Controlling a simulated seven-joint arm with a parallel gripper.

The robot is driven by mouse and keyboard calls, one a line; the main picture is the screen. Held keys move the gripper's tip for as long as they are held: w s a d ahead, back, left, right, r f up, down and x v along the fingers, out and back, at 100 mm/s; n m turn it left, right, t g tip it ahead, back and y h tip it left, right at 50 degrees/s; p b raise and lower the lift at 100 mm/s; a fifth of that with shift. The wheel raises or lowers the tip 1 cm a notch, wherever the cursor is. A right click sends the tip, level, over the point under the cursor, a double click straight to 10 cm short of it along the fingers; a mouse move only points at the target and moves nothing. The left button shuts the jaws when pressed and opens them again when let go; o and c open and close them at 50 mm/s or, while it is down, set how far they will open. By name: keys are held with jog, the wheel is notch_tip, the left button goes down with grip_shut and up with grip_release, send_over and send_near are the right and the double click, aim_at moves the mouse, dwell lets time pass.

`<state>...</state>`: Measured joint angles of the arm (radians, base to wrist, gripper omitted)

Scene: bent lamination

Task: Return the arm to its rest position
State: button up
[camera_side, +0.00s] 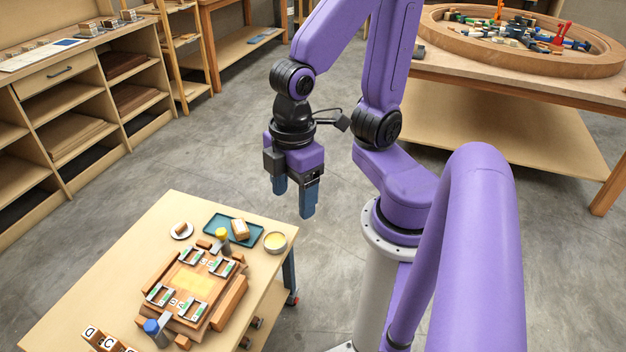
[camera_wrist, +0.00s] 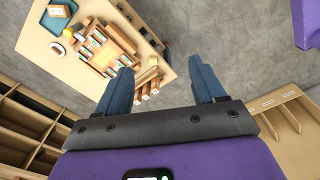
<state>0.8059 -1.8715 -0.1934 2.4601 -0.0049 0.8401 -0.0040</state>
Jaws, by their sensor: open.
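My gripper (camera_side: 294,198) hangs in the air with its blue fingers pointing down, beyond the far right corner of the work table (camera_side: 105,249). In the wrist view my gripper (camera_wrist: 163,88) shows its two fingers spread apart with nothing between them. On the work table stands a wooden fixture (camera_side: 191,285) with several white-and-green clamp blocks on its corners and a pale yellow sheet in the middle. It also shows in the wrist view (camera_wrist: 103,53). My gripper is apart from the table and everything on it.
The table also holds a teal tray (camera_side: 214,221) with a wooden block, a yellow-filled bowl (camera_side: 275,243), a white dish (camera_side: 181,231) and lettered blocks (camera_side: 98,338). A shelf unit (camera_side: 62,180) stands left; a large round-rimmed table (camera_side: 470,68) stands at back right. Grey floor lies between.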

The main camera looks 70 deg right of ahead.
jog(key=shift+s+d+r, duration=0.3)
jog(key=shift+s+d, duration=0.35)
jog(key=shift+s, duration=0.05)
jog(key=shift+s+d+r, duration=0.25)
jog(key=shift+s+d, duration=0.4)
dwell(0.3)
